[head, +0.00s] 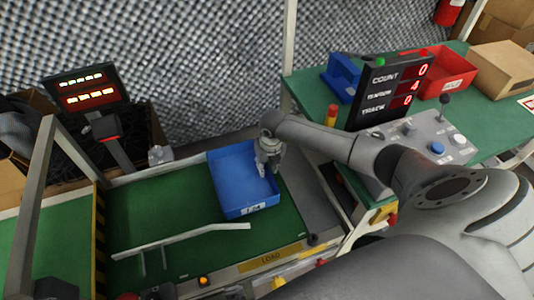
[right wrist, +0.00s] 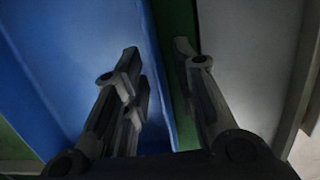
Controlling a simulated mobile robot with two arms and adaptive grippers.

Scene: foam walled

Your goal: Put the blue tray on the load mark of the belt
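The blue tray (head: 238,178) sits on the green belt (head: 165,208), near its right end, and looks empty, with a small white label on its front wall. The yellow LOAD label (head: 270,258) is on the belt's front rail, in front of the tray and a little to its right. My right gripper (head: 268,171) is at the tray's right wall. In the right wrist view its fingers (right wrist: 158,65) are apart, one over the blue tray (right wrist: 85,60), the other beyond its wall; contact cannot be told. My left gripper is not in view.
A pale guide rail (head: 190,239) crosses the belt in front of the tray. A display (head: 393,88) and a grey control box (head: 425,138) stand on the green table at right, with a red bin (head: 445,75). A post display (head: 85,90) stands at left.

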